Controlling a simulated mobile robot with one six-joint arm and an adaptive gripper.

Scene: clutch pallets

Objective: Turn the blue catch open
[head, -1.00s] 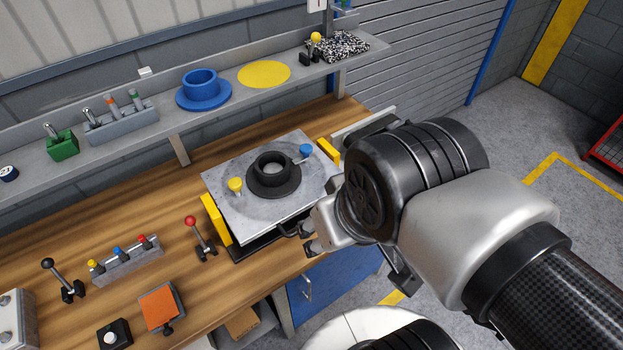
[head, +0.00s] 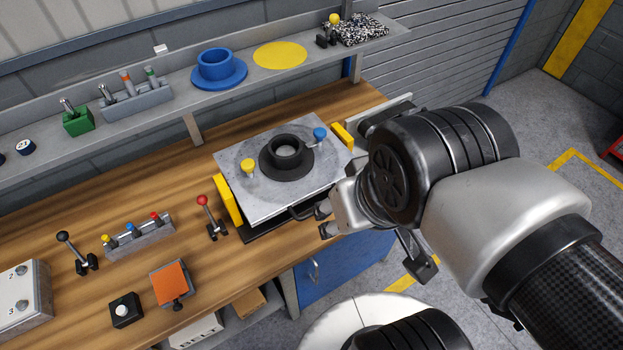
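The blue catch (head: 320,133) is a round blue knob on a short lever at the right far part of a grey metal pallet (head: 250,198). A black flanged hub (head: 286,158) stands in the middle of the pallet. A yellow knob (head: 248,166) is on its left side. My gripper (head: 325,219) is at the pallet's front right edge, near a dark handle (head: 300,213), well short of the blue catch. Its two dark fingertips appear apart with nothing visible between them. My wrist hides part of the area right of the pallet.
Yellow blocks (head: 228,200) flank the pallet. A red-knobbed lever (head: 209,215) stands close on its left. A switch bank (head: 140,238) and an orange pad (head: 170,283) are further left. A shelf above holds a blue flanged part (head: 217,70).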

